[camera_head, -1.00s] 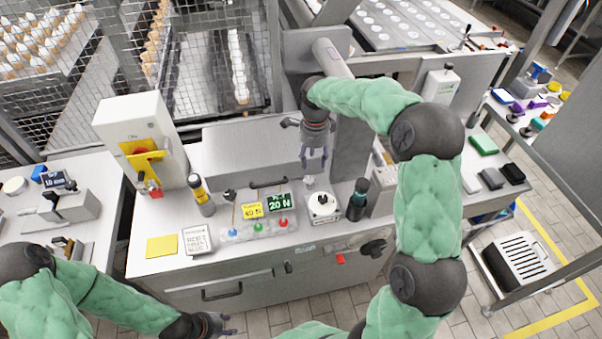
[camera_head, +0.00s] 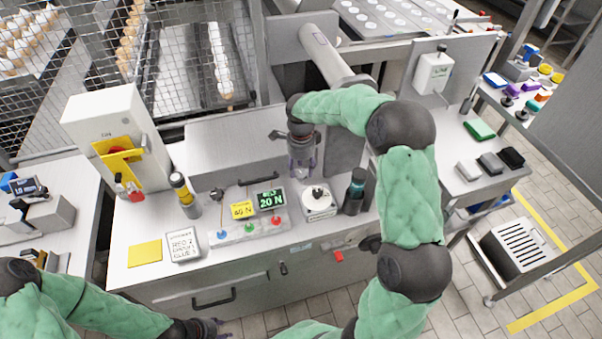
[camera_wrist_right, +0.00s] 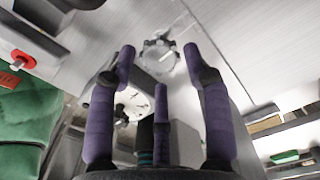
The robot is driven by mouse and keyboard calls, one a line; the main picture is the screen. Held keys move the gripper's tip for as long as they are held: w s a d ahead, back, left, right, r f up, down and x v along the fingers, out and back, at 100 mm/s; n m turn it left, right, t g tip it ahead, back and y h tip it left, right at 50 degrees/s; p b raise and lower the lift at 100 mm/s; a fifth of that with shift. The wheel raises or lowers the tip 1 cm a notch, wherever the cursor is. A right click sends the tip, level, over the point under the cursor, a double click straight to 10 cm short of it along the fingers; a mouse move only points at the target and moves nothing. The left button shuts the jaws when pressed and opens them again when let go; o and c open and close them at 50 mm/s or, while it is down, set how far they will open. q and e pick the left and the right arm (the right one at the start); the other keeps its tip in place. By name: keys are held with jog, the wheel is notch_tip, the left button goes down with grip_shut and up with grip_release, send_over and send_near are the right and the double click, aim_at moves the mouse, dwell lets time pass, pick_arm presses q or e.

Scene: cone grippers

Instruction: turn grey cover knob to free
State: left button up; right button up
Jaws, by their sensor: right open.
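In the right wrist view a grey lobed knob (camera_wrist_right: 160,56) sits on a brushed metal surface, straight ahead of my right gripper's fingertips. My right gripper (camera_wrist_right: 160,70) has its purple fingers spread around the line to the knob. They seem apart from it, and nothing is held. In the head view my right gripper (camera_head: 302,168) hangs by the grey machine housing (camera_head: 236,150), above the bench. I cannot make out the knob there; the gripper probably hides it. My left gripper (camera_head: 208,328) is low at the bottom edge, partly cut off, and its fingers cannot be judged.
A grey column stands just right of my right gripper. The bench front left holds a yellow sheet (camera_head: 145,253).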

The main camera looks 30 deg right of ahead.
jog(key=shift+f, duration=0.85)
jog(key=c, duration=0.9)
jog(key=shift+o, duration=0.2)
